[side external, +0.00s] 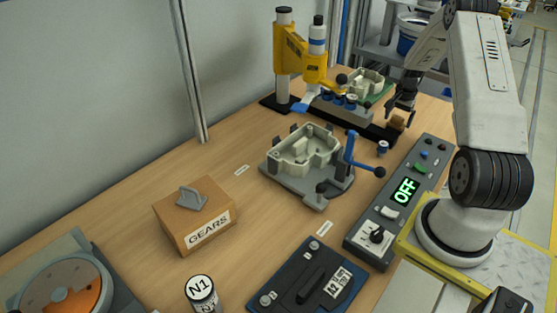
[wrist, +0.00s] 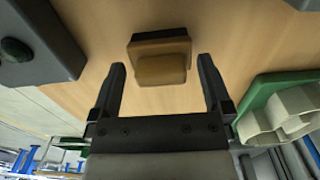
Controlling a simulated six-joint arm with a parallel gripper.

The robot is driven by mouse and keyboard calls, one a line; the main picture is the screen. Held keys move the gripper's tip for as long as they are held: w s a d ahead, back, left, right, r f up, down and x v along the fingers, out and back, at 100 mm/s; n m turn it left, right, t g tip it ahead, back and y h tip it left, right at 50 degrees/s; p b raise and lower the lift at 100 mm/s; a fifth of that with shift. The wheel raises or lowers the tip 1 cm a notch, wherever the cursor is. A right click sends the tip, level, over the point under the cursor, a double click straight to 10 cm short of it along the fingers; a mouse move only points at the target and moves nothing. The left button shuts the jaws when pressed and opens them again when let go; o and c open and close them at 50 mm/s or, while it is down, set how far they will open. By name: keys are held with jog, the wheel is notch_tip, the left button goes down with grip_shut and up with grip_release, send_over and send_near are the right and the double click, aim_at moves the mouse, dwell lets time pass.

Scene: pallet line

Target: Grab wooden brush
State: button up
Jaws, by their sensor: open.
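The wooden brush (side external: 398,121) is a small brown block with a rounded handle, standing on the wooden table at the back right in the side view. In the wrist view the brush (wrist: 160,70) shows its tan handle and darker base, centred just beyond the fingertips. My gripper (side external: 401,108) is open and empty, right above the brush and pointing down. Its two dark fingers lie on either side of the handle in the wrist view, with gaps on both sides. Whether the fingertips reach down to handle height is hard to tell.
A yellow press (side external: 301,60) on a black base stands left of the brush, with a green-based casting (side external: 372,82) near it. A control panel (side external: 400,200) reading OFF lies in front. A grey fixture (side external: 310,165) with a blue lever and a GEARS box (side external: 192,218) stand left.

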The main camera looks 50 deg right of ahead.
dwell(0.4)
jog(key=c, duration=1.3)
jog(key=shift+r, duration=0.2)
jog(key=shift+r, duration=0.6)
jog(key=shift+s+a+r, duration=1.5)
jog(key=shift+a+r, duration=0.3)
jog(key=shift+r, duration=0.1)
jog(key=shift+s+a+r, duration=1.45)
jog(key=shift+a+r, duration=0.35)
jog(key=shift+r, duration=0.1)
jog(key=shift+s+a+r, duration=1.5)
jog(key=shift+a+r, duration=0.3)
jog(key=shift+r, duration=0.1)
